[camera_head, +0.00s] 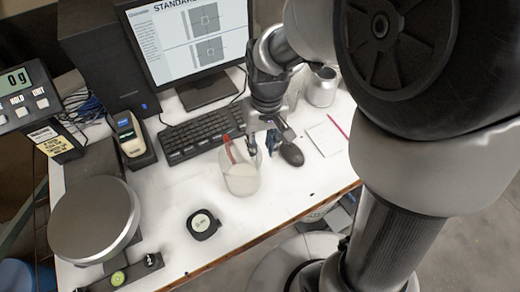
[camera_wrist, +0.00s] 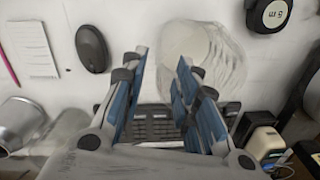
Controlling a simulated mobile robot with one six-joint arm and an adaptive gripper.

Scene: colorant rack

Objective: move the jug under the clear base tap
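The jug, a translucent whitish container (camera_head: 242,178), stands on the white desk near its front edge, with a red mark at its upper left. It also shows in the wrist view (camera_wrist: 205,48), beyond the right-hand finger, which overlaps part of it. My gripper (camera_head: 262,148) is just above and right of the jug in the head view; contact cannot be told there. In the wrist view, the blue-padded fingers of my gripper (camera_wrist: 160,65) are apart with nothing clearly held between them. I cannot identify a clear base tap in either view.
A black mouse (camera_head: 291,154) lies close right of my gripper. A keyboard (camera_head: 200,135) and monitor (camera_head: 190,40) are behind the jug. A silver cup (camera_head: 322,87) stands at the back right. A tape measure (camera_head: 203,224) and a round scale plate (camera_head: 94,220) are at left.

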